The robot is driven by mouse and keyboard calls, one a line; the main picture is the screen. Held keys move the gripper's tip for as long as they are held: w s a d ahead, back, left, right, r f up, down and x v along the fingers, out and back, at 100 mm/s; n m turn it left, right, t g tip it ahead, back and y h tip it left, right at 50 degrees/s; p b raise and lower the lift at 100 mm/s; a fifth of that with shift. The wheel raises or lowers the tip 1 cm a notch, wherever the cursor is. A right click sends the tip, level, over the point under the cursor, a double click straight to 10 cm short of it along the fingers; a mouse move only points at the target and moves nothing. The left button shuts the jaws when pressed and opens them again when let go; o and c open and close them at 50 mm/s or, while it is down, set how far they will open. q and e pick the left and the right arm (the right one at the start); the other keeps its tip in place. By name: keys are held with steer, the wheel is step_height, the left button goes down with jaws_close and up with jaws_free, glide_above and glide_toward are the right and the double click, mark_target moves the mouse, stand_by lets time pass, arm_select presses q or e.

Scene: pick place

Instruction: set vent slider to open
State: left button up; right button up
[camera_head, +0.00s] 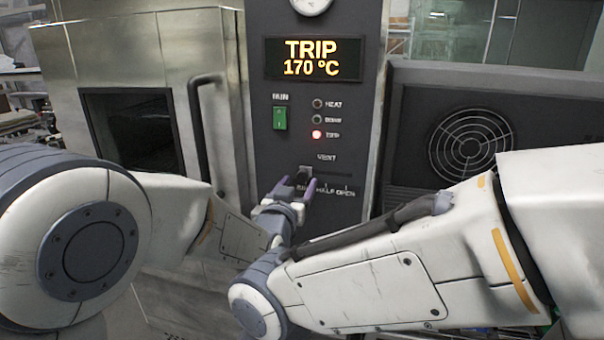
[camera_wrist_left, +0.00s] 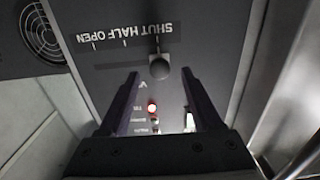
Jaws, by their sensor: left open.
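The vent slider knob (camera_head: 305,172) sits on the dark control panel (camera_head: 345,130) below the VENT label. My left gripper (camera_head: 297,185) is at the knob, partly covering the SHUT label. In the left wrist view its two dark fingers (camera_wrist_left: 160,78) are spread, with the knob between or just beyond their tips; contact cannot be told. My right arm crosses the lower right, its gripper hidden.
Above the slider are a green switch (camera_head: 280,118), indicator lamps with the lowest lit red (camera_head: 317,134), and a display (camera_head: 312,58) reading TRIP 170 °C. A door handle (camera_head: 203,125) stands out at the left. A fan grille (camera_head: 470,145) is at the right.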

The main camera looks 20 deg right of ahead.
mark_target(302, 178)
arm_select(q)
steer(key=shift+p+x, duration=0.45)
steer(key=shift+x, duration=1.8)
steer(key=shift+c, duration=0.3)
jaws_close()
